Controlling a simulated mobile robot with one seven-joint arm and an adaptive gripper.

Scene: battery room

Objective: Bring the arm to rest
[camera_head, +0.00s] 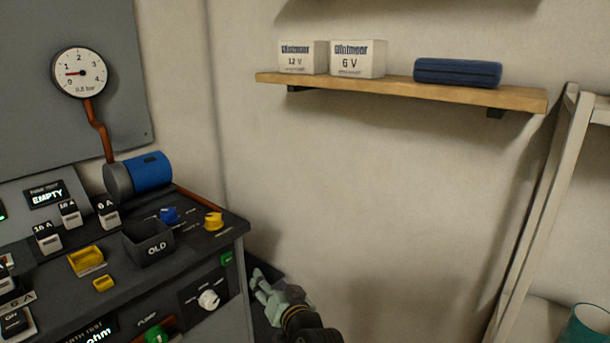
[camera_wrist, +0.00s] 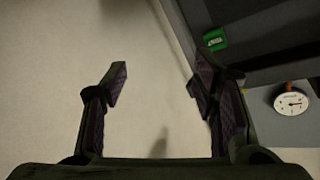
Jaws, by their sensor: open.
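My gripper (camera_wrist: 160,88) is open in the wrist view, its two dark fingers spread well apart. Nothing is between the fingers; a plain pale surface shows behind them. In the head view part of my arm (camera_head: 300,318) shows at the bottom middle, just right of the dark bench (camera_head: 240,228). The arm is low, beside the bench's right end and in front of the pale wall (camera_head: 380,180).
The bench carries an open box marked OLD (camera_head: 148,243), a blue cylinder (camera_head: 151,171) and several fuse blocks. A shelf (camera_head: 400,87) above holds two white boxes and a blue case (camera_head: 457,72). A pale ladder-like frame (camera_head: 535,220) stands right. The wall between is clear.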

